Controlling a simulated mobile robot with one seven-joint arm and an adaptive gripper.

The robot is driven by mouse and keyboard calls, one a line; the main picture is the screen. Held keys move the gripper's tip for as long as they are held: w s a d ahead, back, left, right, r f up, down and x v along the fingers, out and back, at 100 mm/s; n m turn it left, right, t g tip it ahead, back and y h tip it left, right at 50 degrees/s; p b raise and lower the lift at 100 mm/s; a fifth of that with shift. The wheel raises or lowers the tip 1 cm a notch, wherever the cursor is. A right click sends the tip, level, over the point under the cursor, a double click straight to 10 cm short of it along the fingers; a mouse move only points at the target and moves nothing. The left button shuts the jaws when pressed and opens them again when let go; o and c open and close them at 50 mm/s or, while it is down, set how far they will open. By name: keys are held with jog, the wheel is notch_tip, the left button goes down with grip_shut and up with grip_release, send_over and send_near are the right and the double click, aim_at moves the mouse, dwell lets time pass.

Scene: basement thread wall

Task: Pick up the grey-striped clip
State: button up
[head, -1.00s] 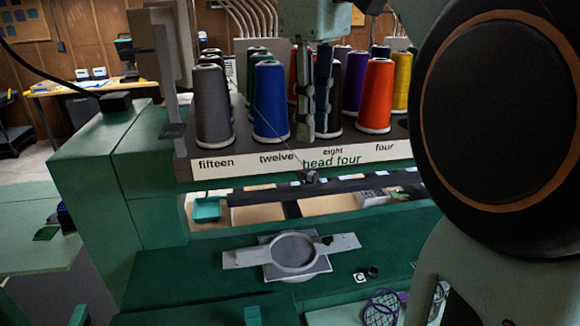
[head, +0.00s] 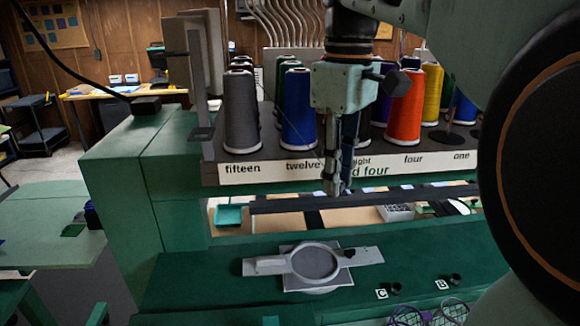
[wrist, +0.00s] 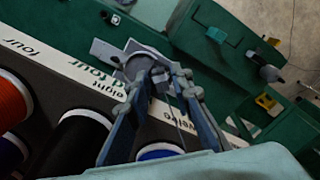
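My gripper (head: 336,188) points down in front of the spool rack's label strip, above the hoop; it also shows in the wrist view (wrist: 158,84). Its two fingers are apart. A small dark grey piece (wrist: 158,73) shows between the fingertips in the wrist view, at the end of a thin thread. It looks like the clip, but its stripes are too small to make out. I cannot tell whether the fingers touch it. In the head view my gripper hides that spot.
A grey hoop (head: 292,262) with side arms lies on the green machine bed below. Thread spools, including a grey (head: 241,115) and a red one (head: 404,110), stand close behind my gripper. Small dark pieces lie by marks C (head: 381,294) and B (head: 442,285).

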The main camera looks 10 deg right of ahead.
jog(key=shift+c, duration=0.6)
grip_shut()
jog(key=shift+r, duration=0.15)
notch_tip(320, 180, up, 10)
jog(key=p, duration=0.1)
jog(key=shift+p, duration=0.4)
